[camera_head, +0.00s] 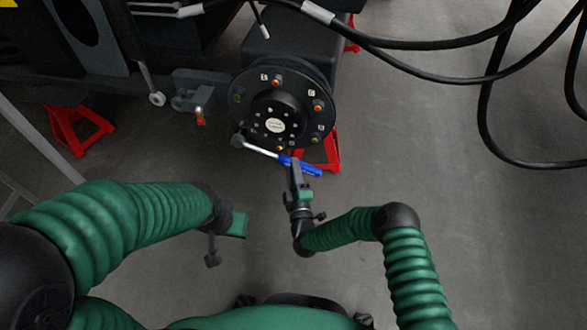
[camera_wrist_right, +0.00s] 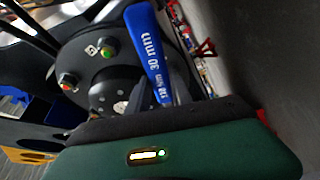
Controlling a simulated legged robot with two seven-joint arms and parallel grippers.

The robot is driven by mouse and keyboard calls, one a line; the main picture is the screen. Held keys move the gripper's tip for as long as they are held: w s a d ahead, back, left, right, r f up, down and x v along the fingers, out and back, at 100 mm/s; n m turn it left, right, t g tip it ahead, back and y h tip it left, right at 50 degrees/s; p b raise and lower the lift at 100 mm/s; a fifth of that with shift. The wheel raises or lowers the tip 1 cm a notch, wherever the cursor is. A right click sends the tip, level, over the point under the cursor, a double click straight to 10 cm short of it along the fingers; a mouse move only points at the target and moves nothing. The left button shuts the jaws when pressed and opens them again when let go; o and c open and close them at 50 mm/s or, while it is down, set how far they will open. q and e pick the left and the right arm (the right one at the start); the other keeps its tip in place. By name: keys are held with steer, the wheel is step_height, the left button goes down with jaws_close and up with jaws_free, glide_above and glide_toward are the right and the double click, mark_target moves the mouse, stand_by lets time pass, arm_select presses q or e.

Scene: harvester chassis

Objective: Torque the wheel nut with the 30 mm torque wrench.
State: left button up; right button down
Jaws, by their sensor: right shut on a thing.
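The torque wrench (camera_head: 262,151) has a steel shaft and a blue handle, marked "30 mm" in the right wrist view (camera_wrist_right: 150,45). Its dark head lies at the lower left rim of the round black wheel hub (camera_head: 302,92). The hub carries several coloured nuts, such as one at the right (camera_head: 318,107). Whether the head is seated on a nut is hidden. My right gripper (camera_head: 295,165) is shut on the blue handle, below the hub. My left gripper (camera_head: 225,248) is apart from the hub at lower left, with no object visible in it; its jaw opening is unclear.
Red stands (camera_head: 78,128) are on the grey floor, one just behind the wrench handle (camera_head: 331,150). Black hoses (camera_head: 484,110) hang at the right. A bracket with a red-tipped fitting (camera_head: 200,115) juts out left of the hub. The floor at lower right is clear.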

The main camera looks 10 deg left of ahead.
steer(key=shift+w+r, duration=0.1)
steer(key=shift+w, duration=0.35)
steer(key=shift+w+b, duration=0.45)
steer(key=shift+w, duration=0.2)
steer(key=shift+w+d, duration=0.1)
steer(key=shift+w, duration=0.4)
steer(key=f+b, duration=0.1)
steer(key=b, duration=0.1)
steer(key=shift+a+f+m+b, duration=0.3)
steer(key=shift+f+m+b, duration=0.05)
steer(key=shift+f+m, duration=0.05)
steer(key=shift+a+f+m+t+b, duration=0.3)
steer(key=shift+f+m+t+b, duration=0.15)
steer(key=shift+b, duration=0.35)
steer(key=shift+r, duration=0.1)
